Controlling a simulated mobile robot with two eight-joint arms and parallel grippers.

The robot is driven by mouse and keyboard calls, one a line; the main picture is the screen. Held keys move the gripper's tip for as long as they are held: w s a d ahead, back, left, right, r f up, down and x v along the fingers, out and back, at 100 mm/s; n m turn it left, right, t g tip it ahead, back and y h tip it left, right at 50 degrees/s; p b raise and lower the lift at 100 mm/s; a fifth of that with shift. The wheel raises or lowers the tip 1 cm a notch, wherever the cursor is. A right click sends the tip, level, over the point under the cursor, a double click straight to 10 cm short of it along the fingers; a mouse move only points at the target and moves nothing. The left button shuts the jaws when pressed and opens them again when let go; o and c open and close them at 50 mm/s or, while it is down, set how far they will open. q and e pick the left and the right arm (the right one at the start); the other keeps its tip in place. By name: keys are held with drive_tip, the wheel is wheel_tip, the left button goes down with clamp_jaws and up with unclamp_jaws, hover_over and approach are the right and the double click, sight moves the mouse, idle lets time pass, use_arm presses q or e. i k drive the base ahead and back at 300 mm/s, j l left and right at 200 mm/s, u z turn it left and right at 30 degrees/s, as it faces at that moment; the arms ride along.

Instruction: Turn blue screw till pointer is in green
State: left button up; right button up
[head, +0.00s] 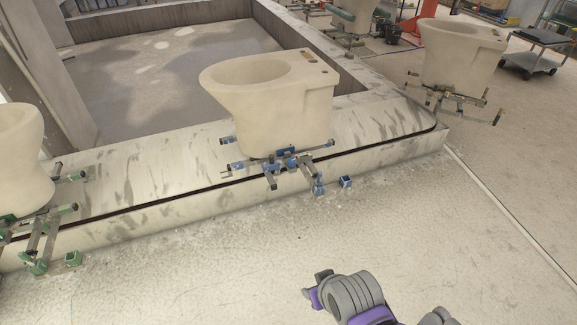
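A cream toilet bowl (275,100) sits on a metal stand with blue fittings (272,165) at the edge of the concrete ledge. Small blue parts hang at the stand's front, one blue piece (318,186) and a blue block (346,182) to its right. I cannot tell which of these is the blue screw. No pointer or green zone can be made out at this size. A grey and purple part of my arm (352,297) shows at the bottom, well below the blue fittings and apart from them. Its fingers cannot be made out clearly. My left gripper is out of view.
Another bowl (22,160) on a stand with green fittings (42,264) is at the left. A third bowl (457,55) is at the upper right, near a dark cart (533,52). The concrete ledge (150,215) has a dark slot along it. The floor in front is clear.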

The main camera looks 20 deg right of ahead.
sight(291, 161)
drive_tip(key=i+l, duration=0.2)
drive_tip(key=i, duration=0.5)
drive_tip(key=i+l+z, duration=0.1)
drive_tip(key=i, duration=0.6)
drive_tip(key=i+l, duration=0.25)
drive_tip(key=i, duration=0.45)
